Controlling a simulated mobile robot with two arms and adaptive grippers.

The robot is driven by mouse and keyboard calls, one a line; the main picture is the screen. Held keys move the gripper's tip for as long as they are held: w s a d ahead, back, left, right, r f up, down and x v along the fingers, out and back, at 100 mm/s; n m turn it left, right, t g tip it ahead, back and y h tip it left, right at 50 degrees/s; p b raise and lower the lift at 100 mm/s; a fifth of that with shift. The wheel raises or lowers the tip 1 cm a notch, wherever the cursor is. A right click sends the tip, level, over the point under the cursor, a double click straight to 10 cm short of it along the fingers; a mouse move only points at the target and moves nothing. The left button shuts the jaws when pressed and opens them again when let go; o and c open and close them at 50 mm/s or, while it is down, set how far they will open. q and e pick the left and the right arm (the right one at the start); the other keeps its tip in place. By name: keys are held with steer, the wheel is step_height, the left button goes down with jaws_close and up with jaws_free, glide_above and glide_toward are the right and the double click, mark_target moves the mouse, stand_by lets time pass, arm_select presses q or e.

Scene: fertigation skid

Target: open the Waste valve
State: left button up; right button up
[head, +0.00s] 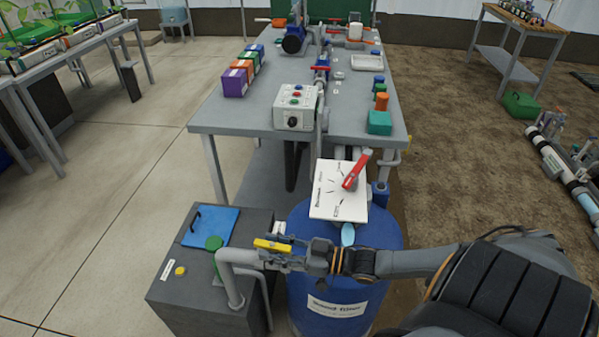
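A yellow valve handle (272,246) sits on the grey pipe (233,275) that bends over the dark grey box. I cannot read a Waste label on it. My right gripper (274,258) reaches in from the right, with its fingertips at this handle. They overlap the handle and pipe in the picture, so I cannot tell whether they touch or grip it. A white plate with printed positions (326,200) and a red lever (356,170) stands above the blue sand filter tank (395,228). The lever points up and right. My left gripper is not in view.
The dark grey box (175,295) carries a blue clipboard-like panel (210,226), a green round knob (214,243) and a yellow button (180,270). Behind stands a grey table (235,115) with a white control box (295,107). Open floor lies to the left.

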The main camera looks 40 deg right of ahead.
steer(key=v, duration=0.8)
steer(key=shift+s+d, duration=0.2)
steer(key=shift+s, duration=0.15)
